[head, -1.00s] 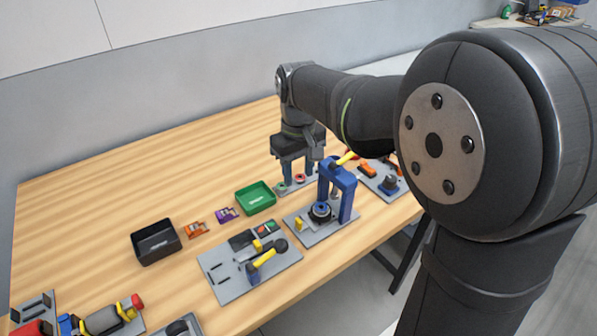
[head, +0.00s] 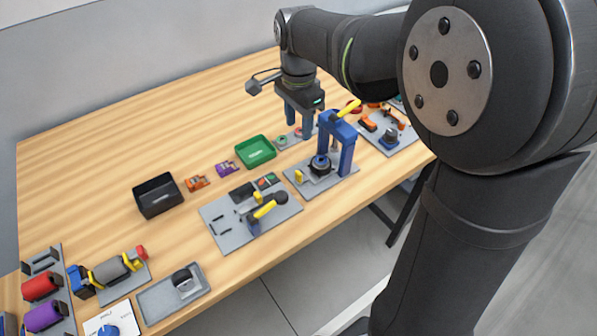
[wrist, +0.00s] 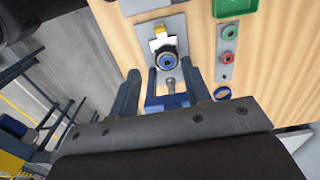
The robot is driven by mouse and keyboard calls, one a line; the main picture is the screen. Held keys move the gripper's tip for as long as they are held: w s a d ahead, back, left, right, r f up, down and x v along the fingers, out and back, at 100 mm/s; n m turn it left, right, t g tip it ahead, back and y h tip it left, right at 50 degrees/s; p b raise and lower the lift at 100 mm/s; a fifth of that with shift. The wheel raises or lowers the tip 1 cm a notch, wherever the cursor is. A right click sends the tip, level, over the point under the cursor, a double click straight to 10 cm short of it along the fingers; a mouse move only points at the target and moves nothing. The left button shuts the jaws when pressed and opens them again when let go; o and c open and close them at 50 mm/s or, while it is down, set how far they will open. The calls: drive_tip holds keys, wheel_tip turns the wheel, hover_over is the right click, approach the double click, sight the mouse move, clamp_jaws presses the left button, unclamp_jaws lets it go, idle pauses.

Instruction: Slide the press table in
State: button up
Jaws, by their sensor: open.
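The blue press frame (head: 347,155) stands on a grey plate and has a yellow lever (head: 349,108) on top. The press table carries a round black holder with a blue centre (head: 320,165) and has a yellow tab (head: 299,177) at its outer end. The holder sits at the front-left of the frame. In the wrist view the holder (wrist: 167,61) and tab (wrist: 160,29) lie beyond the frame's blue top (wrist: 168,103). My gripper (head: 299,119) is open and empty, behind the press in the head view. In the wrist view its fingers (wrist: 162,88) show on either side of the frame top.
A plate with red and green buttons (wrist: 228,45) is close beside the press. A green tray (head: 255,151), a black bin (head: 157,196) and a plate with a yellow-handled clamp (head: 250,215) stand to the left. Bare wood lies behind the trays.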

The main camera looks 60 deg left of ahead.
sight(299, 172)
wheel_tip(299, 172, down, 17)
drive_tip(key=shift+f, duration=0.2)
idle(0.4)
clamp_jaws()
